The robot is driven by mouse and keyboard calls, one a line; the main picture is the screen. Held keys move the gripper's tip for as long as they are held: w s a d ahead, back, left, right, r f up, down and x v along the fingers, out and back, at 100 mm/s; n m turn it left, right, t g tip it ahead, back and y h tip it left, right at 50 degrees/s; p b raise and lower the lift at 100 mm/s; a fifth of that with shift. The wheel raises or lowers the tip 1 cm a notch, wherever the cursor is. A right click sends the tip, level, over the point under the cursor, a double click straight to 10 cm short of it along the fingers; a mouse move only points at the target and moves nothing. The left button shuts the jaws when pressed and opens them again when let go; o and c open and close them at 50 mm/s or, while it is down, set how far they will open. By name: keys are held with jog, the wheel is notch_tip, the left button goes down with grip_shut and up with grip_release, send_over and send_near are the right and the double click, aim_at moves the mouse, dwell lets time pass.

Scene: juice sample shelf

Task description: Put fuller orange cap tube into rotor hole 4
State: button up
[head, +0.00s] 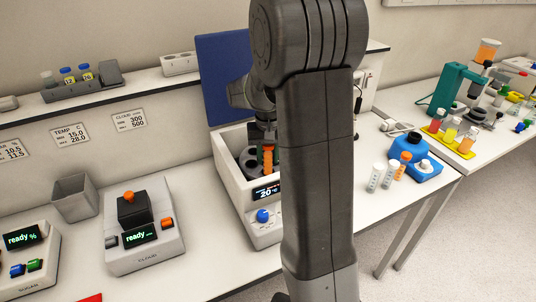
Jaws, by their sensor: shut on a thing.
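My gripper (264,133) points down over the white centrifuge (226,178), partly hidden by my own arm. It is shut on an orange tube (267,160), upright at the dark rotor (249,163). I cannot tell whether the tube's lower end is in a hole or just above one. The cap and fill level are hidden or too small to tell. Rotor hole numbers cannot be read, and my arm hides the rotor's right side. The blue lid (219,72) stands open behind.
White-capped tubes (376,176) and an orange tube (403,166) stand right of my arm beside a blue device (417,168). Left are the cloud meter (160,246) and an empty grey bin (75,197). A wall shelf (140,85) runs behind the bench.

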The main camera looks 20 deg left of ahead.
aim_at(268, 164)
jog(key=shift+f+b, duration=1.2)
jog(key=shift+f, duration=0.7)
dwell(0.4)
jog(key=shift+r, duration=0.15)
jog(key=shift+r+p, duration=2)
jog(key=shift+r, duration=0.45)
jog(key=o, duration=1.1)
notch_tip(268, 164, up, 14)
jog(key=shift+f+b, duration=0.15)
jog(key=shift+b, duration=0.75)
jog(key=shift+f, duration=0.1)
